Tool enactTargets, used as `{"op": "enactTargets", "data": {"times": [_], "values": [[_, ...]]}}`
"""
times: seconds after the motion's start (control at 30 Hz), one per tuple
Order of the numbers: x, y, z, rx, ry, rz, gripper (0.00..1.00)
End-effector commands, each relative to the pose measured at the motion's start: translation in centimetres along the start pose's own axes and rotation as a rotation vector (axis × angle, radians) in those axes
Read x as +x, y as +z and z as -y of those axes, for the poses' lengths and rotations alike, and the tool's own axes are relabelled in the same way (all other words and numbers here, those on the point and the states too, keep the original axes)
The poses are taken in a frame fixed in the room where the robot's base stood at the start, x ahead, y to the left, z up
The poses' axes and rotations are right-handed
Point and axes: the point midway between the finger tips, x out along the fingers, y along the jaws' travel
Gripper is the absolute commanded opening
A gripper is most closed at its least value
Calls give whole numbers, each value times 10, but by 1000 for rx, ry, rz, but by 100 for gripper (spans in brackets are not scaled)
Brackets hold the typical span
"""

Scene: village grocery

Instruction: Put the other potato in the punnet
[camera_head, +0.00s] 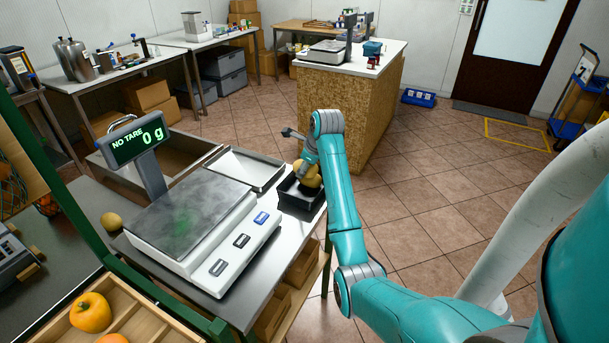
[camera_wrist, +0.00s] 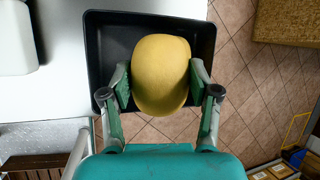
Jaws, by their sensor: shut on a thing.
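My gripper (camera_wrist: 160,98) is shut on a yellow-brown potato (camera_wrist: 160,65), with one finger on each side of it. The held potato also shows in the head view (camera_head: 312,180), partly covered by my gripper. A black punnet (camera_wrist: 108,45) lies behind the potato in the wrist view. In the head view the punnet (camera_head: 300,197) stands on the counter's right end, with the potato over it. I cannot tell whether the potato touches the punnet's floor. A round yellowish potato-like item (camera_head: 111,221) lies on the counter left of the scale.
A shallow metal tray (camera_head: 240,168) lies behind the scale. A wooden crate (camera_head: 140,325) with orange-yellow produce is at the front left. Tiled floor lies open to the right.

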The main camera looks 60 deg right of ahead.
Motion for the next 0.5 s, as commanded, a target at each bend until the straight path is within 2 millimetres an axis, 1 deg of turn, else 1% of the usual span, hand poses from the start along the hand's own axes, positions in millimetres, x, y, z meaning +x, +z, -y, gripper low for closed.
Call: {"op": "enactTargets", "data": {"times": [0.27,0.5], "values": [[29,-13,-10,1,2,-2,20],[31,-13,-10,1,0,0,20]]}}
